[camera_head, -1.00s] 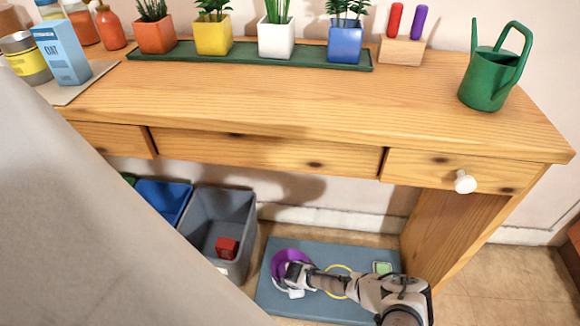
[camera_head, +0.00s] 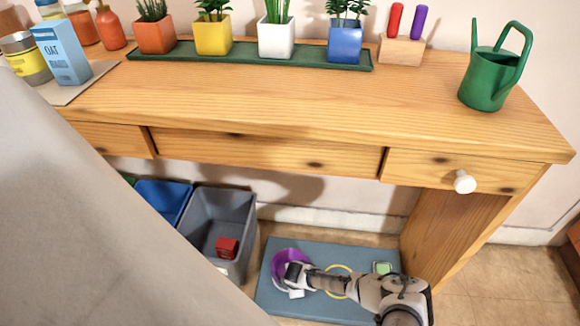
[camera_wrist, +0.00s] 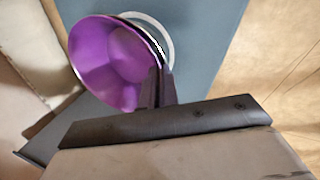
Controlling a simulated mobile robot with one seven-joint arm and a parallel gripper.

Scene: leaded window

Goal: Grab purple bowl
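The purple bowl (camera_head: 284,257) is at the left part of the blue-grey mat (camera_head: 330,252) on the floor, partly covered by my gripper (camera_head: 292,275) in the head view. In the wrist view the bowl (camera_wrist: 108,58) is tilted, its inside facing the camera. It sits off-centre over a white ring (camera_wrist: 158,30) on the mat. My gripper (camera_wrist: 158,85) has its dark fingers on either side of the bowl's near rim, pinching the wall. Whether the bowl's base touches the mat is hidden.
A grey bin (camera_head: 222,218) with a red block (camera_head: 227,247) stands left of the mat, beside a blue bin (camera_head: 163,197). The wooden table (camera_head: 300,110) overhangs behind, its side panel (camera_head: 450,235) right of the mat. A yellow ring (camera_head: 338,270) and green-and-white item (camera_head: 382,268) are on the mat.

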